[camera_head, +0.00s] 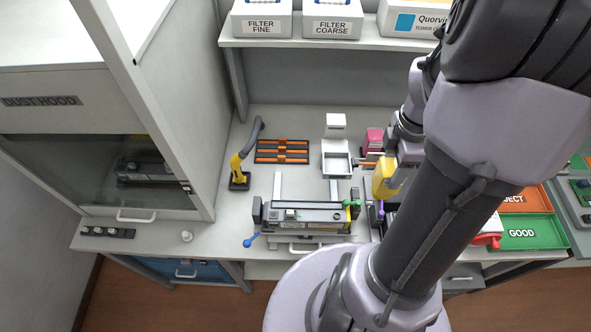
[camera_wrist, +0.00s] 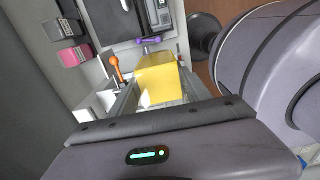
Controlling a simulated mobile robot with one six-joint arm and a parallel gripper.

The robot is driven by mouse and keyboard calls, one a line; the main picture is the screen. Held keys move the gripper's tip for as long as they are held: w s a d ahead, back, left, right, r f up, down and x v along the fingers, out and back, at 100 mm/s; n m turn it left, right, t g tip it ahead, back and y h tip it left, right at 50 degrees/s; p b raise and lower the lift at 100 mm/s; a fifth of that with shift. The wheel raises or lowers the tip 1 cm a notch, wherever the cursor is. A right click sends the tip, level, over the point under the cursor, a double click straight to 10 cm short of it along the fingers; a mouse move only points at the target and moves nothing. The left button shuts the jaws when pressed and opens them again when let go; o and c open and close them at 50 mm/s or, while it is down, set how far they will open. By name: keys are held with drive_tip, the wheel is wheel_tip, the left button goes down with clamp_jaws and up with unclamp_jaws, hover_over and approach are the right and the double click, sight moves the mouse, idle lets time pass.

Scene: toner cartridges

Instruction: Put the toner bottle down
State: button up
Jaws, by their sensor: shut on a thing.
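The yellow toner bottle (camera_head: 384,181) is in my gripper (camera_head: 397,168), at the right part of the bench just right of the white scale-like stand. In the wrist view the bottle (camera_wrist: 160,75) is a yellow block between the two fingers of my gripper (camera_wrist: 157,90), which is shut on it. My arm and gripper cover its right side in the head view. I cannot tell whether its base touches anything beneath.
A magenta bottle (camera_head: 374,137) stands just behind. An orange-knobbed lever (camera_wrist: 115,67) and a purple part (camera_wrist: 148,41) are close to the bottle. A fixture with rails (camera_head: 306,215) is to the left. Green (camera_head: 530,232) and orange trays lie right. Bare bench shows at left.

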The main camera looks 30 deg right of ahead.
drive_tip(key=shift+s+a, duration=0.15)
drive_tip(key=shift+a, duration=0.2)
drive_tip(key=w+a+f, duration=0.1)
drive_tip(key=w+f, duration=0.1)
drive_tip(key=w, duration=0.5)
drive_tip(key=w+a+f, duration=0.1)
drive_tip(key=w+f, duration=0.2)
drive_tip(key=w, duration=0.5)
drive_tip(key=shift+w, duration=0.2)
drive_tip(key=shift+f, duration=0.1)
drive_tip(key=shift+f+b, duration=0.15)
drive_tip(key=shift+b, duration=0.2)
drive_tip(key=o, duration=1.6)
drive_tip(key=shift+c, duration=0.2)
drive_tip(key=shift+r, duration=0.2)
